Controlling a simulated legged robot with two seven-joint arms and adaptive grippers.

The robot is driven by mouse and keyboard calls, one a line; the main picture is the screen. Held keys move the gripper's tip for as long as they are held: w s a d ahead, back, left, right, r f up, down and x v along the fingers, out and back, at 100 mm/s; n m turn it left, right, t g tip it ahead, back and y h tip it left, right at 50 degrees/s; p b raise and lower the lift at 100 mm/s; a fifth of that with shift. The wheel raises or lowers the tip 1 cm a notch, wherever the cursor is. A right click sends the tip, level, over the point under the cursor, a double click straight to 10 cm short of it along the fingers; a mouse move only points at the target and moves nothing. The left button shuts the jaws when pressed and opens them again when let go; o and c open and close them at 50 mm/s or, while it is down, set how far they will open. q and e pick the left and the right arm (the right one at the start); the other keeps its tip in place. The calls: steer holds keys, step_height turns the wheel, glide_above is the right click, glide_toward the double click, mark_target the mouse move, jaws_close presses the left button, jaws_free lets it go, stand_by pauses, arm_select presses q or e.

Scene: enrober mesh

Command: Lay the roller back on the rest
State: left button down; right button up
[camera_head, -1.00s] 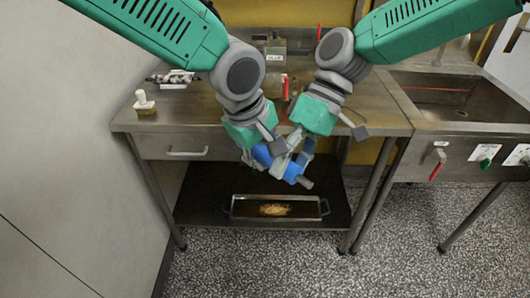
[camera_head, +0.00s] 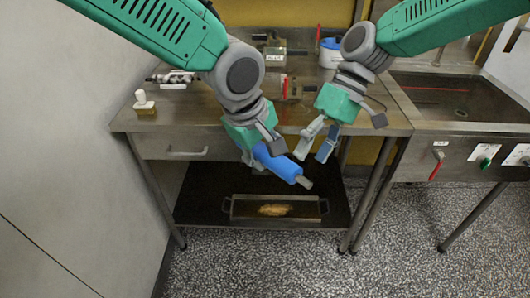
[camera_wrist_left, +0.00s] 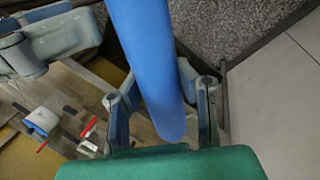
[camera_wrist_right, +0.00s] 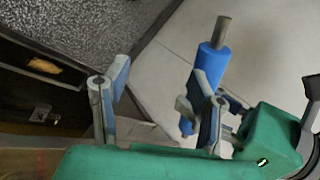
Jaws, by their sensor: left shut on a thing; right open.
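The blue roller (camera_head: 279,163) with a grey end pin hangs in front of the steel table's front edge, tilted down to the right. My left gripper (camera_head: 262,152) is shut on its upper left part. The roller also runs between the left fingers in the left wrist view (camera_wrist_left: 145,60). My right gripper (camera_head: 319,146) is open and empty, just right of the roller and apart from it. In the right wrist view the roller (camera_wrist_right: 212,62) shows beyond one right finger. I cannot make out for certain which fixture is the rest.
The steel table (camera_head: 200,112) carries a labelled grey device (camera_head: 275,56), a block with a red lever (camera_head: 297,88), a blue-and-white tub (camera_head: 330,54) and a white-handled brush (camera_head: 144,103). A tray (camera_head: 232,212) sits on the lower shelf. A sink (camera_head: 450,96) stands right.

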arm_select(q)
steer(key=shift+w, duration=0.1)
arm_select(e)
steer(key=s+d+f+m+t+h, duration=0.15)
steer(key=s+f, duration=0.35)
steer(key=f, duration=0.6)
steer(key=s+d+f+m+h, duration=0.15)
steer(key=s+f, duration=0.35)
steer(key=f, duration=0.5)
steer(key=s+d+f+m+t+h, duration=0.1)
steer(key=s+d+f, duration=0.2)
steer(key=s+d, duration=0.3)
steer(key=s+d+f+m+t+h, duration=0.1)
steer(key=s+d+f, duration=0.3)
steer(key=s, duration=0.6)
steer(key=shift+s+d+f+t, duration=0.2)
steer(key=shift+d+t, duration=0.25)
steer(key=shift+d, duration=0.5)
